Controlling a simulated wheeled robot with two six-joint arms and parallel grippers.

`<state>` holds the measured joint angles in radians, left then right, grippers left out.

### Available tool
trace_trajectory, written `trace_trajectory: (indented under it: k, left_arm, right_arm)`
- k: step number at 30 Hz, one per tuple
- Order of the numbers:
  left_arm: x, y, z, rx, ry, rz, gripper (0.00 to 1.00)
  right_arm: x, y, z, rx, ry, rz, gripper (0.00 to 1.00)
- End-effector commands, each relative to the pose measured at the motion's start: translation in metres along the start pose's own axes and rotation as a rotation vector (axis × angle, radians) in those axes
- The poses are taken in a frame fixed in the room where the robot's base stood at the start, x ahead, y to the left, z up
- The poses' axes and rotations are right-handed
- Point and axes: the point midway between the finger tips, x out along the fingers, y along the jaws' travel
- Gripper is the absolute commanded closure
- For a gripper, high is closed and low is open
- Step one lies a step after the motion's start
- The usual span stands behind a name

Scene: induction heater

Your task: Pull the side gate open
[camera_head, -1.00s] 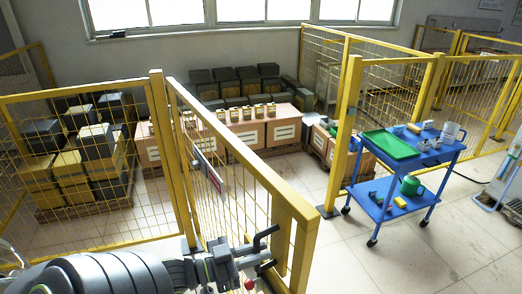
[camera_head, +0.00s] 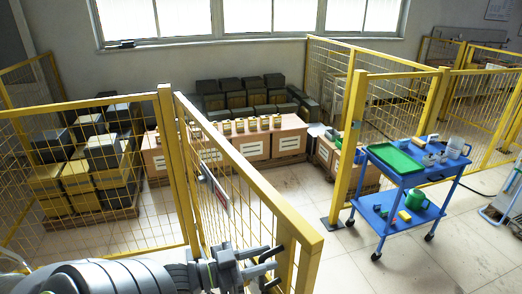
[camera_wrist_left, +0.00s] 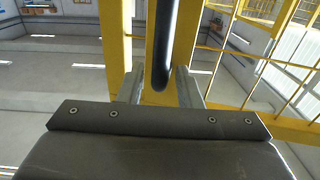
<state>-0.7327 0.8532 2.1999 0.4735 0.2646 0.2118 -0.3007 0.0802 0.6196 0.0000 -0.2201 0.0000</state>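The side gate (camera_head: 250,184) is a yellow-framed mesh panel in the head view. It stands swung out toward me, its free end well apart from the fence post at the right. A black handle (camera_head: 287,238) is at its free end, partly hidden by the frame. My left gripper (camera_head: 272,262) is beside that end at the handle, with its fingers apart. In the left wrist view the black handle bar (camera_wrist_left: 164,45) runs between the two fingers (camera_wrist_left: 159,88), in front of the yellow frame. I cannot tell whether they touch it. My right gripper is not in view.
A blue cart (camera_head: 452,171) with a green tray (camera_head: 394,157) stands right of the opening, near a fence post (camera_head: 351,150). Boxes (camera_head: 228,147) and stacked crates (camera_head: 246,92) fill the back of the enclosure. Floor between gate and cart is clear.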

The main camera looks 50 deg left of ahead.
Motion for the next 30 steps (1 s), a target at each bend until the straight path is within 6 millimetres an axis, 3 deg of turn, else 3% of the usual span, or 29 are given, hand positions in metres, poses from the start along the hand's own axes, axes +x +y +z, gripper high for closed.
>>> trace_trajectory:
  k: [1, 5, 7, 18, 30]
  left_arm:
    - [0.0, 0.0, -0.015, -0.001, -0.001, 0.001, 0.68]
    - [0.0, 0.0, -0.034, 0.0, -0.001, 0.0, 0.68]
    - [0.0, 0.0, -0.032, 0.0, 0.0, 0.003, 0.68]
    - [-0.001, 0.0, -0.048, 0.0, -0.001, 0.0, 0.68]
    - [0.0, 0.0, -0.05, 0.0, -0.001, -0.001, 0.68]
  right_arm:
    - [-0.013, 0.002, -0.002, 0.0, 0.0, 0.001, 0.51]
    - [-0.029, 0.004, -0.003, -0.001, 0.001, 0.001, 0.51]
    - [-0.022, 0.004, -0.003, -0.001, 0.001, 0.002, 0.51]
    - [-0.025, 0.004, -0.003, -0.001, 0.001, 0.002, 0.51]
    - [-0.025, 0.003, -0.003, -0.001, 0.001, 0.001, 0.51]
